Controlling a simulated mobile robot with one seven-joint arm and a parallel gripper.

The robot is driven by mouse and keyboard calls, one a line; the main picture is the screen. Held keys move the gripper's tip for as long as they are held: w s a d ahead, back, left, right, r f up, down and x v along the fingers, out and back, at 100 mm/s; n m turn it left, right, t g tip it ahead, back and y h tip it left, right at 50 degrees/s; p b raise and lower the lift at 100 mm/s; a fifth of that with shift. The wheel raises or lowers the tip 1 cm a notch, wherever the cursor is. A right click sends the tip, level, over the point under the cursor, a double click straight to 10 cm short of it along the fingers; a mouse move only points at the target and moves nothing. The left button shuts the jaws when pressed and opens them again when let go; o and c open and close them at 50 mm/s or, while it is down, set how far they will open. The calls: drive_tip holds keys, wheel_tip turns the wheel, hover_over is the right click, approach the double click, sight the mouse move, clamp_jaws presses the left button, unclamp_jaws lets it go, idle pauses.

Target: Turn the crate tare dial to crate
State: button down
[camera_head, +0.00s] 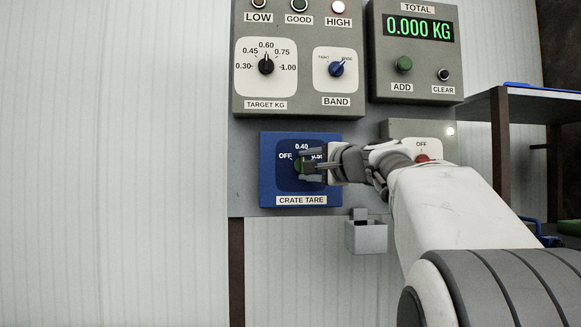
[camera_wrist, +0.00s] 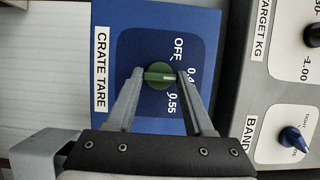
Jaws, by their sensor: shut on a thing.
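The crate tare dial is a green round knob with a white pointer mark (camera_wrist: 160,77) on a blue box (camera_head: 269,182) labelled CRATE TARE. The wrist view shows marks OFF, one starting 0.4, and 0.55; the head view shows 0.40 at the top. The pointer faces right in the wrist view, towards the 0.4 mark. My gripper (camera_head: 307,165) is shut on the knob, one finger on each side, also in the wrist view (camera_wrist: 159,74). In the head view the fingers hide part of the knob and the right-hand mark.
Above are the target dial (camera_head: 266,64), the band dial (camera_head: 336,69) and the total display (camera_head: 419,27). A red knob (camera_head: 423,159) on a grey box sits right, close to my arm. A small grey bin (camera_head: 366,237) hangs below. Free wall lies to the left.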

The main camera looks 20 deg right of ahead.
drive_tip(key=shift+c, duration=1.4)
unclamp_jaws()
drive_tip(key=shift+s, duration=0.2)
